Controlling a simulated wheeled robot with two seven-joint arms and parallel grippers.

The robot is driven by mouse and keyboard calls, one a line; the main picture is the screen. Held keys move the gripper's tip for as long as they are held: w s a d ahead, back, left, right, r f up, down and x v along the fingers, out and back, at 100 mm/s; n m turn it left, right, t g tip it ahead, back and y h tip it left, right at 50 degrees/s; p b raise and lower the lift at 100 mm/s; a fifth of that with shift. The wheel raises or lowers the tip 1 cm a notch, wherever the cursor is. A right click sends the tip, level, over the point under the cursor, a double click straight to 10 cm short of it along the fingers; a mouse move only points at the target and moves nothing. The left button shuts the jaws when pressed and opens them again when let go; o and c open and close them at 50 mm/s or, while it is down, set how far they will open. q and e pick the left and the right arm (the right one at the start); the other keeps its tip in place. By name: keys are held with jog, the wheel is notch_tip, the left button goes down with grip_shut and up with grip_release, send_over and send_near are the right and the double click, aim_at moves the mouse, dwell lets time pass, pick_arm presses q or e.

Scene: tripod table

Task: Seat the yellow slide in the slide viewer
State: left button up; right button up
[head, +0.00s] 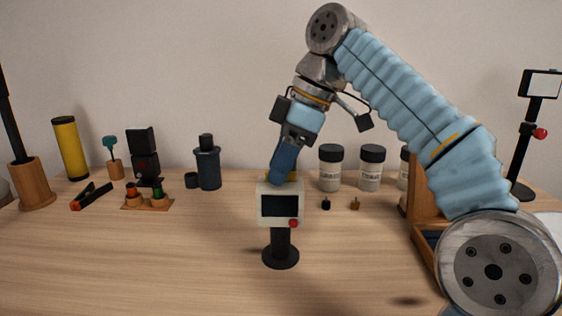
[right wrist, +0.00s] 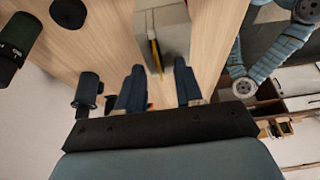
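The slide viewer (head: 266,218) is a cream box with a dark screen and a red knob, upright on a black stand at the middle of the table. My right gripper (head: 284,176) points down at its top. The yellow slide (head: 268,177) shows as a small patch of yellow at the viewer's top, mostly hidden by my fingers. In the right wrist view the fingers (right wrist: 160,70) are wide apart. The slide's thin yellow edge (right wrist: 155,55) lies between them, against the viewer's top (right wrist: 170,40), with no finger touching it. How deep it sits is unclear. My left gripper is out of view.
Several lidded jars (head: 331,167) stand behind the viewer to the right. A wooden rack (head: 424,195) is partly behind my right arm. A dark cylinder (head: 208,168) and other items stand back left. The front left table is clear.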

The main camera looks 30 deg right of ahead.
jog(key=p+v, duration=0.3)
jog(key=v, duration=0.4)
jog(key=shift+r+p, duration=0.2)
jog(key=shift+p, duration=0.1)
